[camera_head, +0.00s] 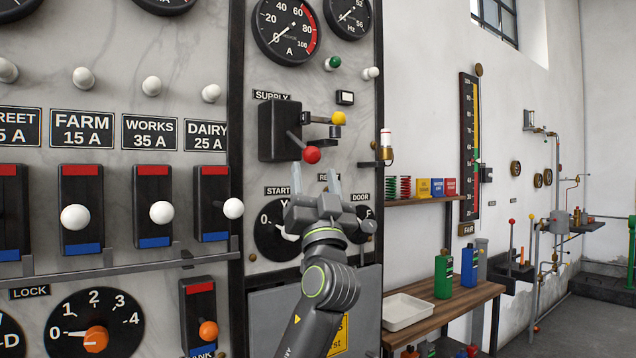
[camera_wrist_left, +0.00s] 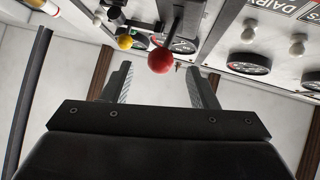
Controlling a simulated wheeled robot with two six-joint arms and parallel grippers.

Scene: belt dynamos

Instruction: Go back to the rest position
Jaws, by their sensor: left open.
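My left gripper (camera_head: 315,178) is in front of the switchboard panel, below the SUPPLY switch. Its two fingers are apart and point up, with nothing between them. It partly hides the START dial (camera_head: 272,228) and the labels behind it. In the left wrist view the open gripper (camera_wrist_left: 160,82) shows both fingers. A red ball knob (camera_wrist_left: 160,60) lies just beyond the gap between them. The same red knob (camera_head: 312,155) is on a lever just above the fingertips in the head view; I cannot tell the exact distance. My right gripper is not in view.
A yellow knob (camera_head: 339,118) sticks out above the red one. Feeder switches with white knobs (camera_head: 161,212) line the panel's left side, above a rail (camera_head: 120,270). A wooden bench (camera_head: 440,312) with bottles and a white tray (camera_head: 408,311) stands right. Open floor lies further right.

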